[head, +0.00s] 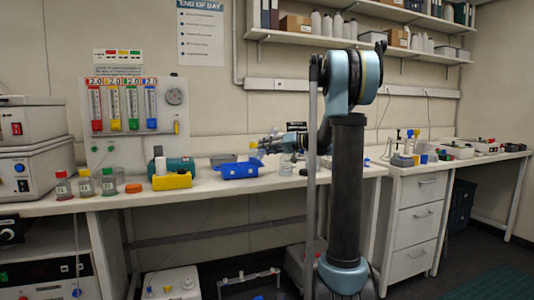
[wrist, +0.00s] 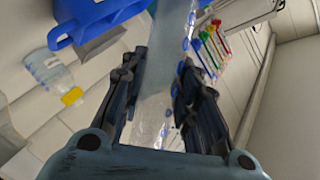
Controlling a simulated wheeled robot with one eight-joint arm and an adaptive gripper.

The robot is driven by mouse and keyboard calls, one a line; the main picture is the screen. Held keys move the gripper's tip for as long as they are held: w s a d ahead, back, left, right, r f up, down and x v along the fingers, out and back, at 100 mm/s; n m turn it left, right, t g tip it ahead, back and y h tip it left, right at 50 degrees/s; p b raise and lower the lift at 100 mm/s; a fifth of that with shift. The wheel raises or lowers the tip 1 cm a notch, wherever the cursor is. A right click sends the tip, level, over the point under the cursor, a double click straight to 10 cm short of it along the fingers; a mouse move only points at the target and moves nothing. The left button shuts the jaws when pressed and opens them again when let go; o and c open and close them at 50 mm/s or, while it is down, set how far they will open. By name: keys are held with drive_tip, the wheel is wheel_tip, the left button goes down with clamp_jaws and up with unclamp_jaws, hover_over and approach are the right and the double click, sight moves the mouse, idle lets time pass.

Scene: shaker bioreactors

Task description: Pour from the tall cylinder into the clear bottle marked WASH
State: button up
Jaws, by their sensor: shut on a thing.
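My gripper (wrist: 165,115) is shut on a clear tall cylinder (wrist: 153,118) with blue markings, which runs between the fingers toward the top of the wrist view. In the head view my gripper (head: 271,144) is above the bench, near the blue tray's right end; the cylinder is hard to make out there. A clear bottle (wrist: 46,66) with a yellow top and a bluish label stands apart from the gripper, left in the wrist view. The label is too small to read, so I cannot tell whether it says WASH. How much liquid the cylinder holds is unclear.
A yellow block (head: 172,181) and several capped bottles (head: 85,185) stand further left. A panel with coloured tubes (head: 134,115) is behind them.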

sight(268, 137)
drive_tip(key=shift+s+a+r+m+y, duration=0.25)
drive_tip(key=shift+s+r+m+y, duration=0.05)
drive_tip(key=shift+r+m, duration=0.35)
drive_tip(key=shift+w+d+r+m+y, duration=0.2)
drive_tip(key=shift+r+m, duration=0.1)
drive_tip(key=shift+r, duration=0.15)
drive_tip(key=shift+w+d+r+m+y, duration=0.1)
drive_tip(key=shift+r+m+y, duration=0.1)
drive_tip(key=shift+r+m, duration=0.2)
drive_tip(key=shift+w+d+r+m+y, duration=0.15)
drive_tip(key=shift+r+m+y, duration=0.1)
drive_tip(key=shift+r, duration=0.2)
drive_tip(key=shift+w+d+r+m+y, duration=0.15)
drive_tip(key=shift+w+d+r+m, duration=0.1)
drive_tip(key=shift+r+m, duration=0.2)
drive_tip(key=shift+w+d+r+m+y, duration=0.15)
drive_tip(key=shift+w+r+m, duration=0.15)
drive_tip(key=shift+r, duration=0.2)
drive_tip(key=shift+s, duration=0.1)
drive_tip(key=shift+d+r+m+t, duration=0.1)
drive_tip(key=shift+r+m+t, duration=0.2)
drive_tip(key=shift+m, duration=0.05)
drive_tip(key=shift+r+m, duration=0.25)
drive_tip(key=shift+m, duration=0.05)
drive_tip(key=shift+d+r+m+y, duration=0.15)
drive_tip(key=shift+r+m+y, duration=0.25)
drive_tip(key=shift+m, duration=0.1)
drive_tip(key=shift+w+r+m+t, duration=0.2)
drive_tip(key=shift+r+m+t, duration=0.1)
drive_tip(key=shift+m, duration=0.1)
